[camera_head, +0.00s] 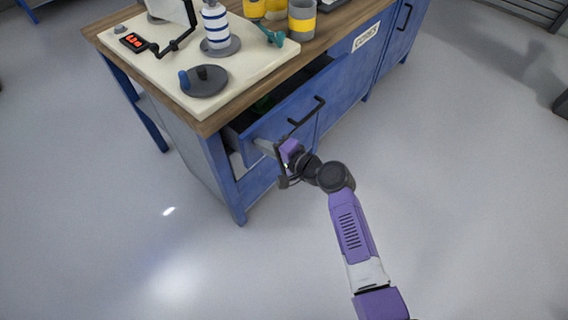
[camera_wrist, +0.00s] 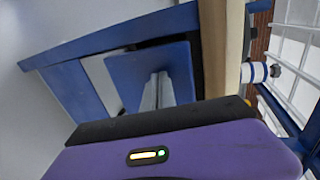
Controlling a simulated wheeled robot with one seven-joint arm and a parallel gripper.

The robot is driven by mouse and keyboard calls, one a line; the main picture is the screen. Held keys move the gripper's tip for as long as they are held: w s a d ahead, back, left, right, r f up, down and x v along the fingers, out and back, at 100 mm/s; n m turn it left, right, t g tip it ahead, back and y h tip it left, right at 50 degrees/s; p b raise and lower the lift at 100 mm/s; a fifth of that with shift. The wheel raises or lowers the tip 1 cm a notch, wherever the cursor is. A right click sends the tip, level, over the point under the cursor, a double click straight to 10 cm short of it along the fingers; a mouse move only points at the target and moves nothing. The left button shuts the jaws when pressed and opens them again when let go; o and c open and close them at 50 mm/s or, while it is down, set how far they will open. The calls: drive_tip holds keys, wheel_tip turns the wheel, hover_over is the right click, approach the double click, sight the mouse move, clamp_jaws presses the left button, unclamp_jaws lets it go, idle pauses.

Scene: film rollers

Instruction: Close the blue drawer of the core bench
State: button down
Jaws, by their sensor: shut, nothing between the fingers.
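The blue drawer (camera_head: 280,118) of the core bench is partly open, with a dark gap behind its front and something green inside. Its black handle (camera_head: 307,115) is free. My gripper (camera_head: 262,146) is at the left end of the drawer front, below and left of the handle. In the wrist view the shut, empty fingers (camera_wrist: 158,85) point at a blue panel (camera_wrist: 125,70), which looks like the drawer front. Their tips are very close to it; I cannot tell whether they touch.
The core bench has a wooden top (camera_head: 205,125) with a cream board (camera_head: 160,70). The grey floor (camera_head: 110,240) around the bench is clear.

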drive_tip(key=w+a+b, duration=0.3)
drive_tip(key=w+a, duration=0.3)
drive_tip(key=shift+w+a+f+b, duration=0.1)
drive_tip(key=shift+w+b, duration=0.05)
drive_tip(key=shift+b, duration=0.15)
drive_tip(key=shift+w+a+r, duration=0.2)
drive_tip(key=shift+a+r, duration=0.05)
drive_tip(key=shift+r, duration=0.05)
